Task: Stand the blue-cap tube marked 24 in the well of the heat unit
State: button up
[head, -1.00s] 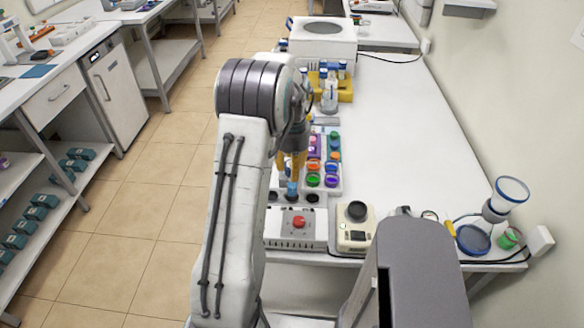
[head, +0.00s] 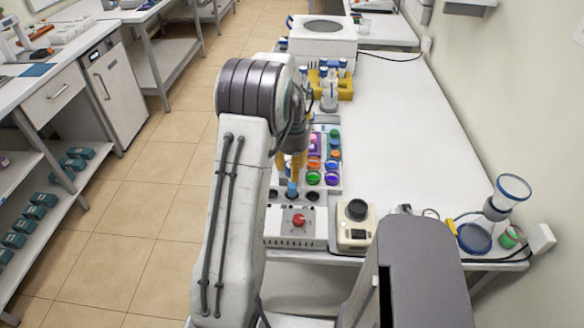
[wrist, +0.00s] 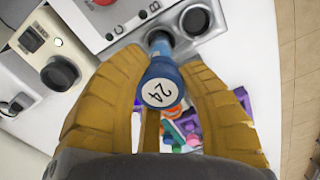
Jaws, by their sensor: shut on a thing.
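The blue-cap tube (wrist: 160,88) shows its round cap end marked 24 in the wrist view. My gripper (wrist: 163,55) has its yellow fingers on both sides of the tube and is shut on it. The tube's light-blue far end points at a round well of the heat unit (wrist: 110,20); I cannot tell how deep it is. In the head view my gripper (head: 292,174) is above the rear row of wells on the white heat unit (head: 285,235) with its red knob. The tube's blue part (head: 292,190) shows below the fingers, between two dark wells.
A rack of coloured caps (head: 333,188) stands just behind the heat unit. A cream device with a black knob (head: 357,210) is close on its right. A yellow rack (head: 346,88) and a white machine (head: 322,42) are farther back.

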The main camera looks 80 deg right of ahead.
jog(key=shift+f+b, duration=0.65)
jog(key=shift+f, duration=0.2)
dwell(0.8)
jog(key=o, duration=1.2)
jog(key=shift+o, duration=0.2)
jog(key=shift+r, duration=0.1)
